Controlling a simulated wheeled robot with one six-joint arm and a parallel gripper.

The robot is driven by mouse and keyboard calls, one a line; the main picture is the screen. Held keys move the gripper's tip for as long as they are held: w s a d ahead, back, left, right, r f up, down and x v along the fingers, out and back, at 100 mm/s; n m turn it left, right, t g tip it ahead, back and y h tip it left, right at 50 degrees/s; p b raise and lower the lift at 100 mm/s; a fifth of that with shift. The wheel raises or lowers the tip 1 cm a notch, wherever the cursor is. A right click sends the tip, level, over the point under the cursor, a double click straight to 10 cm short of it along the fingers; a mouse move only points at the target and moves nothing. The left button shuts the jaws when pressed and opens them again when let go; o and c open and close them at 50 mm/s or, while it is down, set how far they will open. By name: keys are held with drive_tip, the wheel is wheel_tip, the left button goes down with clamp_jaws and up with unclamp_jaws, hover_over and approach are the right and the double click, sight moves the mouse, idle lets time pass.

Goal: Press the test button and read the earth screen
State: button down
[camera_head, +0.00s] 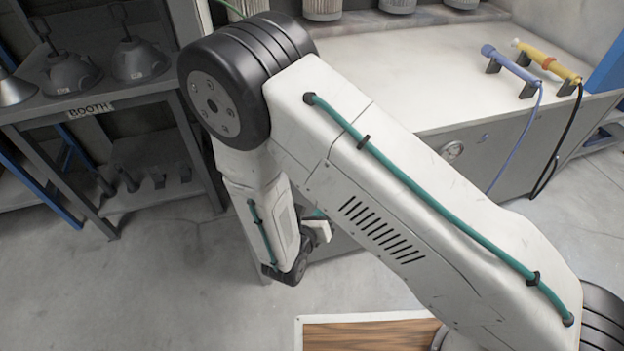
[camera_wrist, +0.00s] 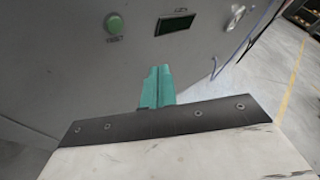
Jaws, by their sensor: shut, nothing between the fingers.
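In the wrist view a round green button (camera_wrist: 114,24) sits on a grey cabinet front, with a small label under it that is too blurred to read surely. To its right is a small dark green screen (camera_wrist: 174,24) in a black frame; I cannot read anything on it. My gripper (camera_wrist: 157,72) shows as two teal fingers, shut together and empty. In the picture its tips are below the screen and to the right of the button; I cannot tell the gap to the panel. In the head view my arm hides the button and screen.
A bench (camera_head: 440,75) carries a blue probe (camera_head: 508,64) and a yellow probe (camera_head: 548,62) with hanging cables. A round dial (camera_head: 451,152) is on the cabinet front. A shelf labelled BOOTH (camera_head: 90,110) holds lamp-like hoods at left. Open floor (camera_head: 190,290) lies in front.

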drive_tip(key=w+a, duration=0.2)
drive_tip(key=w, duration=0.5)
drive_tip(key=shift+w, duration=0.3)
drive_tip(key=shift+w+a, duration=0.1)
drive_tip(key=shift+w, duration=0.05)
idle(1.7)
drive_tip(key=shift+w, duration=0.25)
drive_tip(key=shift+w+a, duration=0.2)
drive_tip(key=shift+w, duration=0.15)
idle(0.8)
drive_tip(key=shift+s, duration=0.1)
drive_tip(key=shift+s+d, duration=0.2)
drive_tip(key=shift+s, duration=0.5)
drive_tip(key=s, duration=0.2)
drive_tip(key=s+d, duration=0.1)
drive_tip(key=s, duration=0.1)
drive_tip(key=shift+s+d, duration=0.2)
drive_tip(key=shift+s, duration=0.2)
